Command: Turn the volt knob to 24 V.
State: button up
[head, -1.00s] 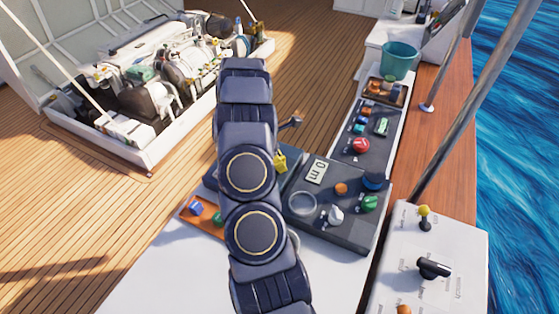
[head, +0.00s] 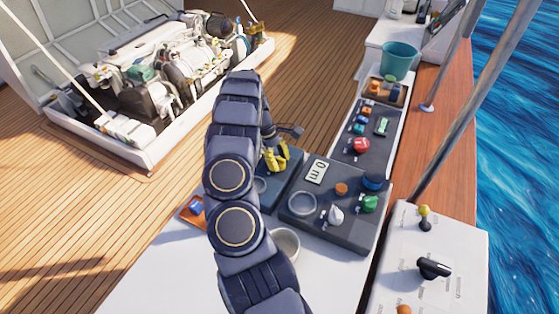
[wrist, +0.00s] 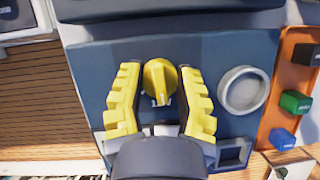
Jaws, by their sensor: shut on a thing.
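A yellow round knob (wrist: 159,82) with a raised ridge sits on a blue panel (wrist: 230,52) in the wrist view. Its ridge runs roughly up and down in the picture, with small white marks below it. My gripper (wrist: 162,72) has its two yellow ridged fingers on either side of the knob, shut on it. In the head view my gripper (head: 276,157) is over the blue panel (head: 287,183), partly behind my arm. The knob cannot be made out there, and its voltage markings are too small to read.
A round gauge (wrist: 243,90) is right of the knob. An orange tray (wrist: 273,105) holds coloured blocks. In the head view, a dark panel (head: 350,238) with several knobs stands to the right, and a bowl (head: 286,243) is beside my arm.

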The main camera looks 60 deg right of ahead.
jog(key=m+y, duration=0.1)
jog(key=m, duration=0.1)
jog(key=m+t+y, duration=0.1)
jog(key=m, duration=0.2)
jog(key=shift+f+m, duration=0.1)
jog(key=shift+m, duration=0.2)
jog(key=m, duration=0.2)
jog(key=m+t+y, duration=0.1)
jog(key=m, duration=0.2)
jog(key=shift+m+t, duration=0.3)
jog(key=o, duration=1.1)
jog(key=shift+o, duration=0.2)
jog(key=v, duration=0.5)
jog(key=shift+d+r, duration=0.25)
jog(key=shift+v, duration=0.95)
